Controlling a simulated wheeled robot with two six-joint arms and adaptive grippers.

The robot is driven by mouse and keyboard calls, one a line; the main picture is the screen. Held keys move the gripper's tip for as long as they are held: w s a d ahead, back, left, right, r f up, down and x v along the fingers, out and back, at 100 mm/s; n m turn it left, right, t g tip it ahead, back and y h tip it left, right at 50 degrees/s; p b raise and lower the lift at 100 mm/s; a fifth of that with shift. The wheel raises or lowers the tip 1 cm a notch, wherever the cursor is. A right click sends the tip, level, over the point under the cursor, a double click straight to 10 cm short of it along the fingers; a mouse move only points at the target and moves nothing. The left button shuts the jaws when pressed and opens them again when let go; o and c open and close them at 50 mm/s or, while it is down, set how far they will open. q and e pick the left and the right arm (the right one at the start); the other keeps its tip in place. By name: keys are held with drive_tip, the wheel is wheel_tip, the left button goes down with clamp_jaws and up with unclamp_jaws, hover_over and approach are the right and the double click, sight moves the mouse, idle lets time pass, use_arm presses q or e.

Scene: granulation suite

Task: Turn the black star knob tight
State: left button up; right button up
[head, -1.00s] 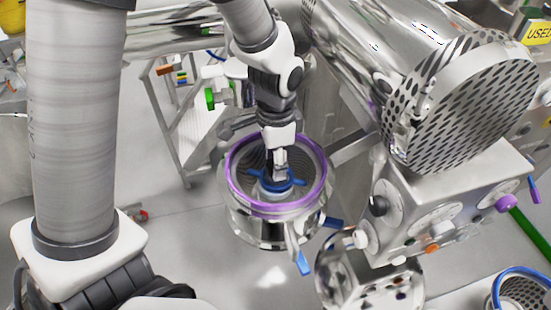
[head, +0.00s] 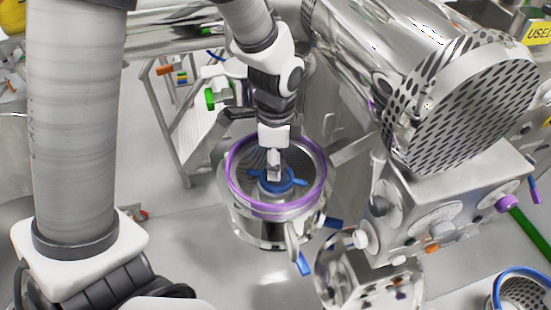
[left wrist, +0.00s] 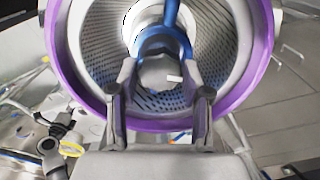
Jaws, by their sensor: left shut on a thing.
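A steel bowl with a purple rim (head: 231,187) stands in the middle of the head view, with a perforated inner wall. A blue-armed rotor (head: 295,183) sits at its centre, and its blue shows in the left wrist view (left wrist: 171,14). My left gripper (head: 273,172) points down into the bowl from above. In the left wrist view its fingers (left wrist: 160,88) close on a rounded grey piece (left wrist: 158,70) with a white mark. This is where the star knob seems to be; its black star shape is largely hidden. My right gripper is not in view.
A large steel drum with a perforated end (head: 470,105) rises to the right. Below it is a steel control box (head: 455,205) with several knobs. Blue-tipped handles (head: 304,264) stick out below the bowl. Open floor lies at the lower left of the bowl.

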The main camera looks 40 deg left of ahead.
use_arm(q)
drive_tip(key=shift+s+f, duration=0.1)
drive_tip(key=o, duration=1.2)
drive_tip(key=shift+c, duration=0.2)
wheel_tip(320, 180, up, 7)
drive_tip(key=shift+f, duration=0.1)
drive_tip(key=shift+d+r, duration=0.1)
drive_tip(key=shift+r, duration=0.35)
drive_tip(key=shift+w, duration=0.2)
drive_tip(key=shift+s+f, duration=0.1)
drive_tip(key=shift+s, duration=0.05)
